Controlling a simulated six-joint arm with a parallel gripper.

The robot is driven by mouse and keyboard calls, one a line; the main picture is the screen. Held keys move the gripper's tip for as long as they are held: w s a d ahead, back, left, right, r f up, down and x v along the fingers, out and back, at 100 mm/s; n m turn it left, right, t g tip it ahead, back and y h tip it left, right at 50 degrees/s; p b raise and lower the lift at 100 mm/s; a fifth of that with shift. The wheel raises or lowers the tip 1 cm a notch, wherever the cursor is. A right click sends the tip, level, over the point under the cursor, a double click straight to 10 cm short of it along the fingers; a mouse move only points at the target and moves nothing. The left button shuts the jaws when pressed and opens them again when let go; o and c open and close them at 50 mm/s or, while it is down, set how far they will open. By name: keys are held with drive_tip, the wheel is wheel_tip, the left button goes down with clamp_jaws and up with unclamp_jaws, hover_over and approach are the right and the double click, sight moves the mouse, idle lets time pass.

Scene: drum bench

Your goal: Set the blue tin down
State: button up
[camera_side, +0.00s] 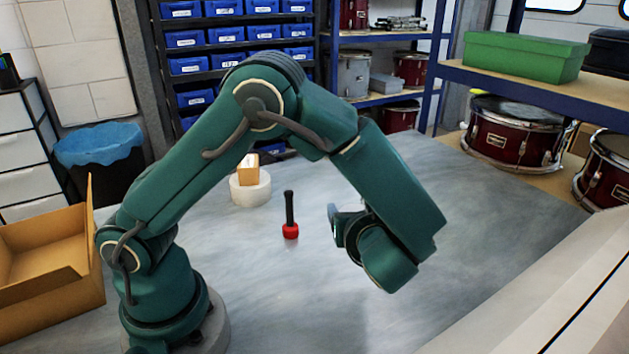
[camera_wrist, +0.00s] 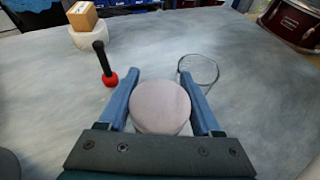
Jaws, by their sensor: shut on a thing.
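In the wrist view the two blue fingers of my gripper (camera_wrist: 163,86) are shut on a round thing with a flat, pale greyish-mauve top (camera_wrist: 160,106), which I take to be the tin. Only its top shows clearly; its sides and underside are hidden, so I cannot see blue on it or tell whether it touches the bench. In the side view my gripper (camera_side: 336,224) is low over the middle right of the grey bench (camera_side: 470,215), and the tin is hidden there behind my wrist.
A black-handled tool with a red end (camera_side: 290,216) stands left of my gripper. Beyond it a small tan box (camera_side: 248,170) sits on a white round block (camera_side: 250,192). A thin round wire-like rim (camera_wrist: 201,70) lies close by my right finger. An open cardboard box (camera_side: 50,255) is far left.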

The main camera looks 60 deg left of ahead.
sight(348, 266)
drive_tip(key=shift+d+f, duration=0.15)
drive_tip(key=shift+f, duration=4.75)
drive_tip(key=shift+f, duration=0.1)
drive_tip(key=o, duration=1.4)
